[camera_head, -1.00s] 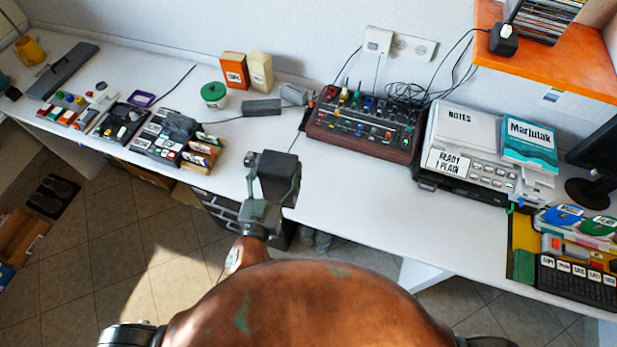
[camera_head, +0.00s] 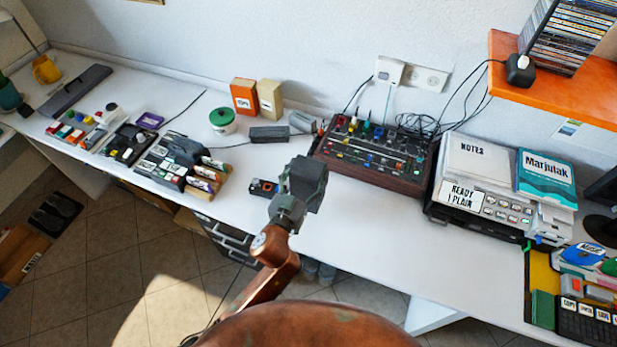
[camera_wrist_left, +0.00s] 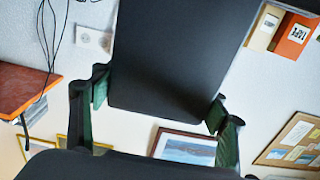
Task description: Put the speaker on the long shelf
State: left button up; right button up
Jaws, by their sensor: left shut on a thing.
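My left gripper (camera_head: 300,197) is shut on a dark grey, box-shaped speaker (camera_head: 308,178) and holds it above the front part of the white desk. In the left wrist view the speaker (camera_wrist_left: 180,50) fills the upper middle, with the green-padded fingers of the left gripper (camera_wrist_left: 160,100) against its two sides. An orange shelf (camera_head: 570,92) is on the wall at the upper right, partly cut off by the frame; I cannot tell whether it is the long shelf. My right gripper is not in view.
Discs in a rack (camera_head: 565,38) and a black plug adapter (camera_head: 520,70) stand on the orange shelf. A mixer (camera_head: 375,155) and a printer-like device (camera_head: 470,210) with papers stand on the desk (camera_head: 350,235). A small orange-and-black box (camera_head: 262,187) lies beside the gripper.

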pick_arm(q)
jog(key=shift+w+f, duration=0.35)
jog(key=f+b, duration=0.1)
jog(key=f, duration=0.2)
jog(key=shift+w+d+f+b, duration=0.1)
jog(key=shift+w+f+b, duration=0.15)
jog(key=shift+b, duration=0.15)
